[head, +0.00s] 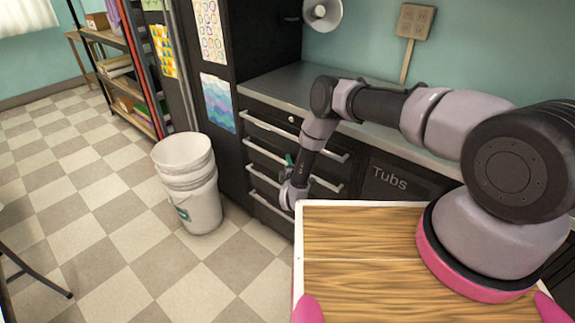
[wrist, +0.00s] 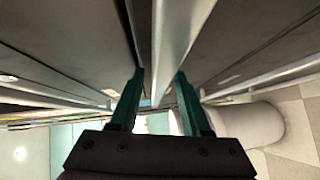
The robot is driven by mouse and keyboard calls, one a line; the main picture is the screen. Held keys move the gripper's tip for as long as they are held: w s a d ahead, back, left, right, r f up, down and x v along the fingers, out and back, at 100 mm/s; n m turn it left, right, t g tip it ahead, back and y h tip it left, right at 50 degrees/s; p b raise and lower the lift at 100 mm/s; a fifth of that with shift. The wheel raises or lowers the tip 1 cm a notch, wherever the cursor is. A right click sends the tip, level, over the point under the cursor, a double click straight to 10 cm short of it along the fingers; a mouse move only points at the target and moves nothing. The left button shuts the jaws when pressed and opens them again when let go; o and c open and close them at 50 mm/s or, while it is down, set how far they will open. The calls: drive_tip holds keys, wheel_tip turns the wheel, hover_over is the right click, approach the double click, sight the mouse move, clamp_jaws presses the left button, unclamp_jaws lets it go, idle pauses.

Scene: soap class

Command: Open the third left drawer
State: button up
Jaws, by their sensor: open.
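The black drawer cabinet (head: 262,131) has a stack of drawers with long pale bar handles. The top handle (head: 318,147) and the second handle (head: 268,153) show in the head view. The third handle (head: 262,179) is partly hidden behind my arm. The drawers look shut. My gripper (head: 289,160) is at the drawer fronts, with its teal fingers just visible. In the wrist view my gripper (wrist: 160,76) is open, with a metal handle bar (wrist: 174,45) running between its fingers. I cannot tell whether the fingers touch it, or for certain which handle it is.
A white bucket stack (head: 200,195) stands on the checkered floor left of the drawers. A dark "Tubs" door (head: 400,176) is to the right. A metal counter (head: 280,85) runs above. My wooden-topped base is close in front of the cabinet. The floor at left is mostly clear.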

clamp_jaws()
idle(1.5)
